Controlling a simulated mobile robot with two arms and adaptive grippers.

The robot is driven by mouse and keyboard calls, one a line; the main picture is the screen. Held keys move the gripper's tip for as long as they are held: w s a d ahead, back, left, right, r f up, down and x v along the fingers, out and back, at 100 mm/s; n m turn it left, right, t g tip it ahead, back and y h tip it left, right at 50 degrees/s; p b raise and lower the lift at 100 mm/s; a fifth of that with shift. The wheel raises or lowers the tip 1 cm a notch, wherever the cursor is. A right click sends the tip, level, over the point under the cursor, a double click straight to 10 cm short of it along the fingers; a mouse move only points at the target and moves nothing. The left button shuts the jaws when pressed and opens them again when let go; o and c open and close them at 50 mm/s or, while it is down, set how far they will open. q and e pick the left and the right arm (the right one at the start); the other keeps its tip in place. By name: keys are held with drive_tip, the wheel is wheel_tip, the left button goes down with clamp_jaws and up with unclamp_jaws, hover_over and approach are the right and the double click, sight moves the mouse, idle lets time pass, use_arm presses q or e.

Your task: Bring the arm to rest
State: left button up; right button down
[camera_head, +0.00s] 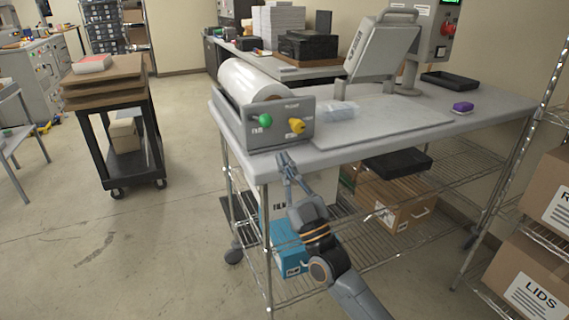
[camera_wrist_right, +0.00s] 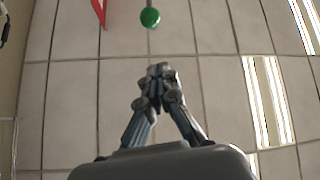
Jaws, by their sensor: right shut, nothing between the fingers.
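My right gripper (camera_head: 286,163) is shut and empty in the head view. Its arm comes in from the bottom right and reaches up in front of the near edge of the grey worktable (camera_head: 385,140). The fingers are just below the film dispenser (camera_head: 280,125), apart from its knobs as far as I can tell. In the right wrist view the gripper's fingertips (camera_wrist_right: 160,72) are together with nothing between them. A round green knob (camera_wrist_right: 150,17) shows beyond the fingertips there. My left gripper is not in view.
A laminating machine (camera_head: 382,45) stands on the table, with a purple object (camera_head: 462,107) and a black tray (camera_head: 450,80). Wire shelves below hold a cardboard box (camera_head: 395,200) and a blue box (camera_head: 288,250). A black cart (camera_head: 120,150) stands left; open floor lies between.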

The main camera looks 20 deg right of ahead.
drive_tip(key=shift+s+a+r, duration=0.1)
idle(0.3)
wheel_tip(320, 180, down, 37)
drive_tip(key=m+g+h, duration=0.2)
drive_tip(key=g+h, duration=0.1)
drive_tip(key=g, duration=0.6)
drive_tip(key=s+d+f+g, duration=0.1)
drive_tip(key=s+f+g, duration=0.2)
drive_tip(key=s+f, duration=0.6)
drive_tip(key=s+f+g, duration=0.3)
drive_tip(key=s+f, duration=0.1)
drive_tip(key=f, duration=0.8)
drive_tip(key=s+f+g, duration=0.3)
drive_tip(key=s+f, duration=0.3)
drive_tip(key=s, duration=0.6)
drive_tip(key=s+f+m+g+h, duration=0.1)
drive_tip(key=s+f+g, duration=0.2)
drive_tip(key=s, duration=1)
drive_tip(key=s+f+m+g, duration=0.1)
drive_tip(key=s+f+g, duration=0.3)
drive_tip(key=s+f, duration=0.5)
drive_tip(key=s, duration=0.3)
drive_tip(key=shift+s+d+f+h, duration=0.25)
drive_tip(key=shift+s+f+h, duration=0.05)
drive_tip(key=shift+s, duration=0.1)
